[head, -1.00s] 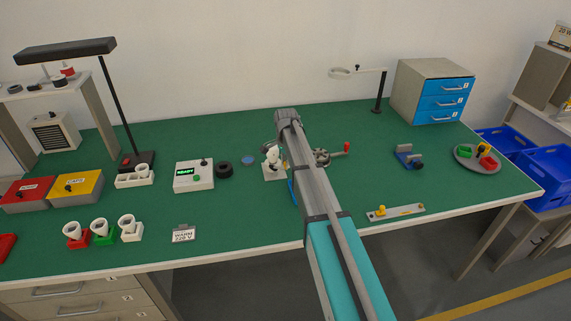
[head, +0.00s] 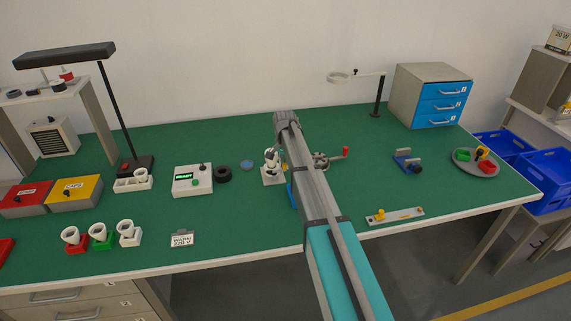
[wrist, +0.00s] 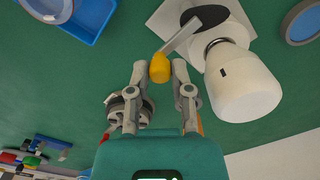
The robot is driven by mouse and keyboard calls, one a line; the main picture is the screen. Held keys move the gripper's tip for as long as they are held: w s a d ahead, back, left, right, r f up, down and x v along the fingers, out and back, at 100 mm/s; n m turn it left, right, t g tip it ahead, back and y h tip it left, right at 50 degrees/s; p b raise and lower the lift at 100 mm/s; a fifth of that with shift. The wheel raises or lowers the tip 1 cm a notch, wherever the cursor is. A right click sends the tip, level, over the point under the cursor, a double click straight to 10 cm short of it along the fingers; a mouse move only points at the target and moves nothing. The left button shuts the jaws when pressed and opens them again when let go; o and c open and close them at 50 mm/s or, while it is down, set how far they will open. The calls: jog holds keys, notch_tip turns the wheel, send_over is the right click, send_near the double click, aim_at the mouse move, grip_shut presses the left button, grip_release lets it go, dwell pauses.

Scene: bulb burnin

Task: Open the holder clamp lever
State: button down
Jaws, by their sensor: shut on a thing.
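The holder (head: 272,177) is a white block on the green table, left of my arm in the head view. My gripper (wrist: 160,72) is shut on the yellow knob, one finger on each side. In the head view my arm hides most of the gripper and the lever.
A white box with a lit display (head: 192,179), a black ring (head: 223,174) and a blue disc (head: 247,165) lie left of the holder. A round grey device with a red-handled crank (head: 335,156) stands right of my arm. A blue tray (wrist: 80,18) is near the holder.

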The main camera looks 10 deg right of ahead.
jog(key=c, duration=0.5)
grip_release()
jog(key=shift+c, duration=0.2)
jog(key=s+a+r+n+p, duration=0.1)
jog(key=s+n, duration=0.3)
jog(key=s, duration=1.2)
jog(key=s+a+r+n+p, duration=0.1)
jog(key=s+n, duration=0.3)
jog(key=s, duration=1.3)
jog(key=shift+r+n+p, duration=0.4)
jog(key=shift+r+p, duration=0.05)
